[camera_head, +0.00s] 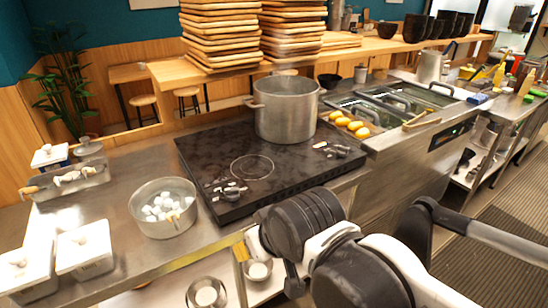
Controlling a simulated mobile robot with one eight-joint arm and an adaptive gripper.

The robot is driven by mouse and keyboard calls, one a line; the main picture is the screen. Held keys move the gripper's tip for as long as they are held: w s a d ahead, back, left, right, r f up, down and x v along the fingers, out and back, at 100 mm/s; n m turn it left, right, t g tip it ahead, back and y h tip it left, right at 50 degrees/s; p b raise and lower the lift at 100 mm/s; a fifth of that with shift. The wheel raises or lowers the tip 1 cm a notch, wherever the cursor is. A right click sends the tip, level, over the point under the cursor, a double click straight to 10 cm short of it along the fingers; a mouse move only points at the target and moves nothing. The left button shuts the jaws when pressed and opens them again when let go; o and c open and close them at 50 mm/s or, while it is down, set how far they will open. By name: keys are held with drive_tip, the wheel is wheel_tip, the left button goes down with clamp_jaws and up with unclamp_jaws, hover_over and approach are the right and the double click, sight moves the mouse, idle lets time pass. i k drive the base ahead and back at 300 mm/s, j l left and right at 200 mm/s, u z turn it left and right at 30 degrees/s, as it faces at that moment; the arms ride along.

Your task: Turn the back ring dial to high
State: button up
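The black cooktop (205,152) is set in the steel counter. A large steel pot (285,112) stands upright on its far part. A ring outline (252,167) is bare in front of the pot. One cluster of small dials (230,190) sits at the cooktop's near left part, and another cluster (338,149) sits at its right. The dials are too small to read their settings, and I cannot tell which one belongs to the back ring. My arm crosses the lower middle, in front of the counter edge. My gripper's fingertips do not show.
A steel bowl of white pieces (163,208) stands left of the cooktop. White lidded containers (84,250) are further left. Yellow items (356,126) and recessed trays (385,100) lie right. Stacked wooden trays (222,35) are behind. A lower shelf holds small bowls (206,293).

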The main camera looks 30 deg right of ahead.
sight(342, 152)
drive_tip(key=z, duration=1.3)
drive_tip(key=i+l, duration=0.1)
drive_tip(key=i, duration=0.5)
drive_tip(key=i+u, duration=0.1)
drive_tip(key=i, duration=0.5)
drive_tip(key=l, duration=0.05)
